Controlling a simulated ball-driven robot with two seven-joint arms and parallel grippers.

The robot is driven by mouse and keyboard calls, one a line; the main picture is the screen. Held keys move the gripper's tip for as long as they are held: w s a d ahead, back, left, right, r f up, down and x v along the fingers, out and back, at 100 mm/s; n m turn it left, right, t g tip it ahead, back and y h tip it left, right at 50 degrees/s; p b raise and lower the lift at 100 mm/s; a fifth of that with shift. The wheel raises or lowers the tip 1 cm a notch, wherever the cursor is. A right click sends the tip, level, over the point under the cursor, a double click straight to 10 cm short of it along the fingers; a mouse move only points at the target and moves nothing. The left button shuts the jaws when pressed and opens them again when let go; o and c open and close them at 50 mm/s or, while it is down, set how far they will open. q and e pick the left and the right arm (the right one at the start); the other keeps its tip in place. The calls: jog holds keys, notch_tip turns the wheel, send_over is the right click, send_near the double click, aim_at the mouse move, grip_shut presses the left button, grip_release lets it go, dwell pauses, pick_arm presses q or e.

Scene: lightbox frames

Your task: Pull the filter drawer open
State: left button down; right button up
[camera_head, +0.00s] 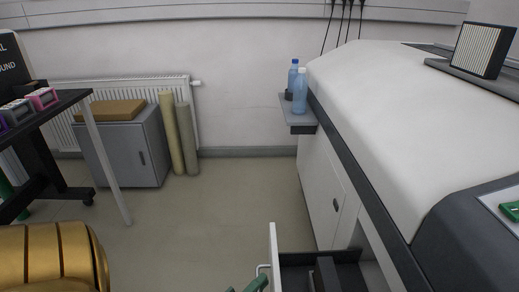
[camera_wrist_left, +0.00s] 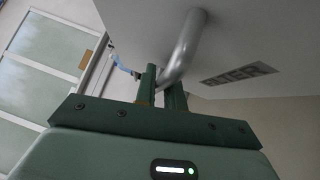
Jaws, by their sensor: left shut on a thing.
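The filter drawer (camera_head: 274,253) stands open at the bottom of the head view, drawn out from the big white machine. Its white front panel is seen edge-on, and its dark inside shows to the right of it. A metal bar handle (camera_head: 262,267) is on the panel's left side. My left gripper (camera_head: 252,285) is at the bottom edge of the head view by the handle. In the left wrist view, its green fingers (camera_wrist_left: 162,86) are shut on the silver handle (camera_wrist_left: 186,45), below the pale drawer front (camera_wrist_left: 250,35). My right gripper is not in view.
The white machine (camera_head: 400,110) fills the right side. A small shelf (camera_head: 300,129) on it holds blue bottles (camera_head: 300,92). A grey cabinet (camera_head: 135,150) and upright rolls (camera_head: 178,135) stand by the back wall. A dark table (camera_head: 60,106) is at left. The floor between is clear.

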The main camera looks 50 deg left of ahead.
pick_arm(q)
jog(key=c, duration=1.5)
grip_release()
